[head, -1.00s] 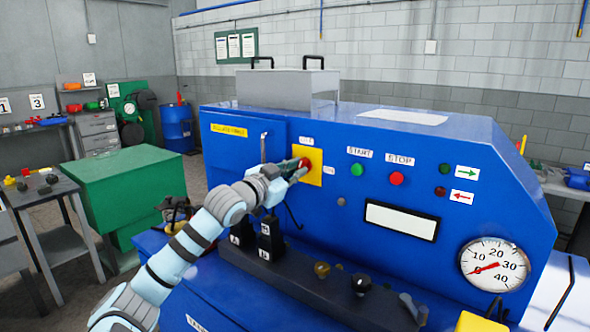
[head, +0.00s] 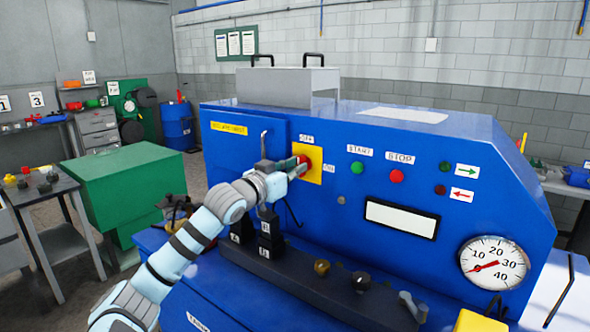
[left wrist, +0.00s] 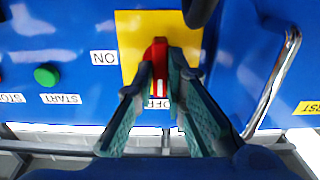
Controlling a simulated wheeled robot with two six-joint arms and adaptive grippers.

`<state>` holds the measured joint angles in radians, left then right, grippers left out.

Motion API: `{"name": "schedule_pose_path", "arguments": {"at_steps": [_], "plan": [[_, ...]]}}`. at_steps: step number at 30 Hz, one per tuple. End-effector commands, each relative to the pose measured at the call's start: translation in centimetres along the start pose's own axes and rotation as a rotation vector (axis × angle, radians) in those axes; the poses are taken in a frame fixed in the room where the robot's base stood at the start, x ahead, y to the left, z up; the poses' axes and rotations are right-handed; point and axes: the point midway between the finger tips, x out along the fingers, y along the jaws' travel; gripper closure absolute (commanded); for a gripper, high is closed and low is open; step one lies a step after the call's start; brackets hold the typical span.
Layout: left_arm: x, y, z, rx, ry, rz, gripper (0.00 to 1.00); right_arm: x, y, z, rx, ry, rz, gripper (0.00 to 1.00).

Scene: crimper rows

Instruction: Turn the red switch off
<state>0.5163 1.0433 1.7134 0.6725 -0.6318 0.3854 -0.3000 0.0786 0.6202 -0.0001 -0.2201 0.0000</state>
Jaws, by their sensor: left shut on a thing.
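The red switch (head: 303,160) sits on a yellow plate (head: 315,173) on the front of the blue machine, with an OFF label above and an ON label to the right. My left gripper (head: 296,168) reaches it from the lower left and covers part of it. In the left wrist view the gripper (left wrist: 165,76) has one finger on each side of the red switch (left wrist: 160,60) and is shut on it. That view is turned over: ON is at the left, and the switch's white mark points down to a partly hidden label. My right gripper is not in view.
The green START button (head: 357,167) and red STOP button (head: 397,176) are to the right of the switch. A metal handle (head: 264,146) stands close left of it. Black levers (head: 270,240) rise from a dark ledge below my gripper.

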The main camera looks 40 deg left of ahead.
Motion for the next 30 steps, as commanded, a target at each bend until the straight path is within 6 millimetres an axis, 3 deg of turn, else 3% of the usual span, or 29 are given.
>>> {"name": "schedule_pose_path", "arguments": {"at_steps": [4, 5, 8, 18, 22, 30], "plan": [[0.0, 0.0, -0.3, 0.0, 0.007, 0.001, 1.0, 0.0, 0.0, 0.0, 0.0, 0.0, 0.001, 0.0], [0.0, 0.0, -0.3, 0.0, 0.007, 0.001, 0.85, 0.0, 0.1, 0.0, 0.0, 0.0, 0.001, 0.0], [0.0, 0.0, -0.2, 0.0, 0.005, 0.0, 0.69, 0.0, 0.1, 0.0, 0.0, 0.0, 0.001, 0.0], [0.0, -0.1, -0.4, 0.0, 0.003, -0.001, 0.68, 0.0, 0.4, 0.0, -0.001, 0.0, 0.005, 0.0], [0.0, 0.0, -2.6, -0.001, 0.006, -0.001, 0.68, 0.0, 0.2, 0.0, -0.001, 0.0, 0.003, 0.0], [0.2, 0.1, -9.0, -0.004, 0.006, 0.001, 0.68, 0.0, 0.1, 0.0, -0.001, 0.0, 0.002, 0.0]]}}
